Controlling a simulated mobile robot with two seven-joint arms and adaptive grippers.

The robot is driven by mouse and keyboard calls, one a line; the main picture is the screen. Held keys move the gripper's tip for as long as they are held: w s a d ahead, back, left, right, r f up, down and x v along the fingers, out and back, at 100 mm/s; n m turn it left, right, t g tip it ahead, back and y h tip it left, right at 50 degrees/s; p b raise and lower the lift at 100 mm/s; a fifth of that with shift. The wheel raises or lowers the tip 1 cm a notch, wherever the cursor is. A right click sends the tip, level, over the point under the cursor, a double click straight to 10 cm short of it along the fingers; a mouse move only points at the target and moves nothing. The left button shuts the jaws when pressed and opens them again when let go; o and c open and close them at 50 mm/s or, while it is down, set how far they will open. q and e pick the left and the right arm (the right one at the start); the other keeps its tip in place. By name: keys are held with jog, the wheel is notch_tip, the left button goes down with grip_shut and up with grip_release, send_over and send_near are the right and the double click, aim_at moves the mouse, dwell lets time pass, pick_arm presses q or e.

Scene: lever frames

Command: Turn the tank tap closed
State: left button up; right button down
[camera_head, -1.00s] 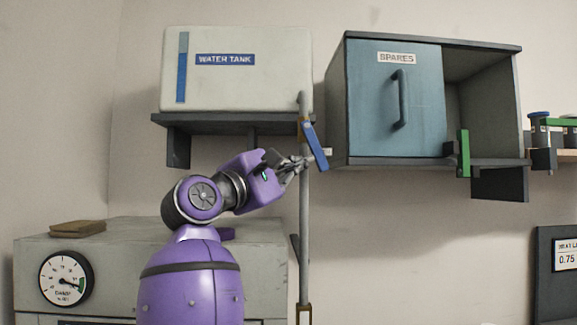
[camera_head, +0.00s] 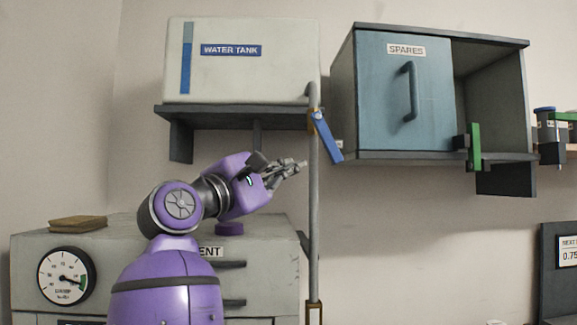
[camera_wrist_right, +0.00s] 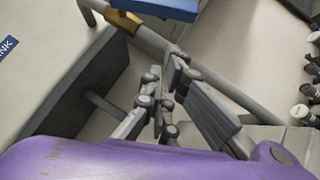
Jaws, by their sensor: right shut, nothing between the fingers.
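The tank tap's blue lever (camera_head: 327,139) hangs from a brass-coloured valve body (camera_head: 313,116) on the grey pipe. The lever slants down to the right, off the line of the pipe. The white water tank (camera_head: 250,75) sits on its shelf to the upper left. My right gripper (camera_head: 300,164) is shut and empty, to the left of the lever's lower end and apart from it. In the right wrist view the lever (camera_wrist_right: 165,8) shows only partly at the top edge, beyond the closed fingers (camera_wrist_right: 163,72). My left gripper is not in view.
The grey pipe (camera_head: 314,220) runs down just right of my gripper. The tank's shelf (camera_head: 225,117) is above it. The blue-doored spares cabinet (camera_head: 400,100) is close to the lever's right. The wall below the cabinet is clear.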

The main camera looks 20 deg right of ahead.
jog(key=b+v, duration=0.1)
jog(key=v, duration=0.8)
jog(key=shift+s+b, duration=0.25)
jog(key=shift+b, duration=0.15)
jog(key=shift+d, duration=0.2)
